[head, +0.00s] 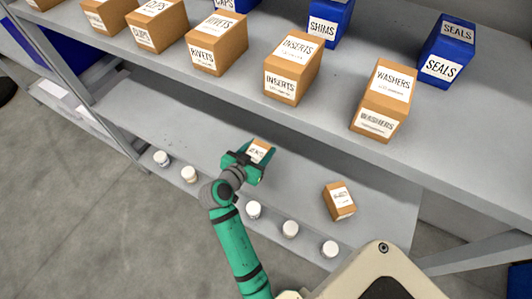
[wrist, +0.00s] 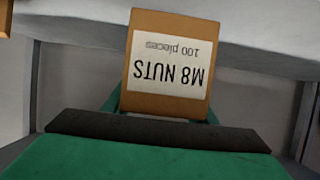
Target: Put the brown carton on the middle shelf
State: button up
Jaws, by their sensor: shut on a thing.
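The brown carton (head: 262,148) is in my gripper (head: 250,163). In the wrist view the carton (wrist: 165,90) fills the upper middle, and its white label reads "M8 NUTS, 100 pieces" upside down. My gripper is shut on it; its near green jaw shows in the wrist view (wrist: 150,155), and the far finger is mostly hidden behind the carton. In the head view my gripper holds the carton over the grey lower visible shelf (head: 180,125), in front of the upper shelf's edge. I cannot tell whether the carton touches the shelf.
Another brown carton (head: 340,200) stands to the right on the lower visible shelf. Several white jars line its front edge, including one just below my gripper (head: 253,209). The upper shelf (head: 330,100) holds brown cartons and blue boxes (head: 447,50). Bare shelf surface lies around my gripper.

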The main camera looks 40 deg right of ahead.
jog(key=shift+w+d+f, duration=0.15)
jog(key=shift+d+f, duration=1.1)
jog(key=shift+f, duration=0.25)
jog(key=shift+d+f, duration=0.1)
jog(key=shift+f, duration=1.5)
jog(key=shift+f, duration=0.2)
jog(key=o, duration=1.4)
jog(key=shift+r, duration=0.2)
jog(key=v, duration=1.2)
jog(key=shift+f, duration=0.1)
